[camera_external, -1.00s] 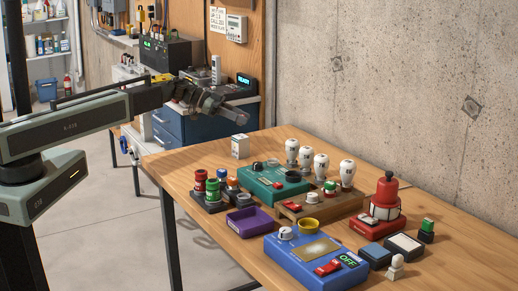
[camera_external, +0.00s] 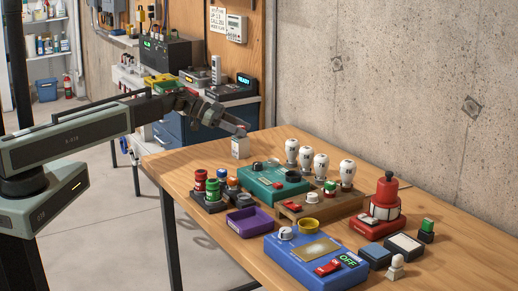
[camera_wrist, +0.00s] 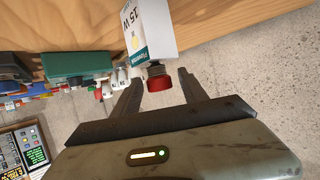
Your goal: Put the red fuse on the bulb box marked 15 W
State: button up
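The bulb box marked 15 W (camera_wrist: 148,30) shows its print in the wrist view, where the scene is upside down. In the external view the white bulb box (camera_external: 240,149) stands at the table's back left corner. The red fuse (camera_wrist: 159,83), with a grey end toward the box, is at the box's top face. It seems to rest there, but I cannot see the contact clearly. My gripper (camera_wrist: 160,80) is just above the box, its fingers apart on both sides of the fuse with gaps showing. In the external view my gripper (camera_external: 240,130) largely hides the fuse.
A teal device (camera_external: 275,184) and several white bulbs (camera_external: 320,166) stand right of the box. The table's left edge is close to the box.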

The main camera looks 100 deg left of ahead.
jog(key=shift+s+r+p, duration=0.3)
jog(key=shift+r+p, duration=0.1)
jog(key=p+v, duration=0.4)
jog(key=v, duration=0.7)
jog(key=shift+s, duration=0.15)
jog(key=shift+d, duration=0.1)
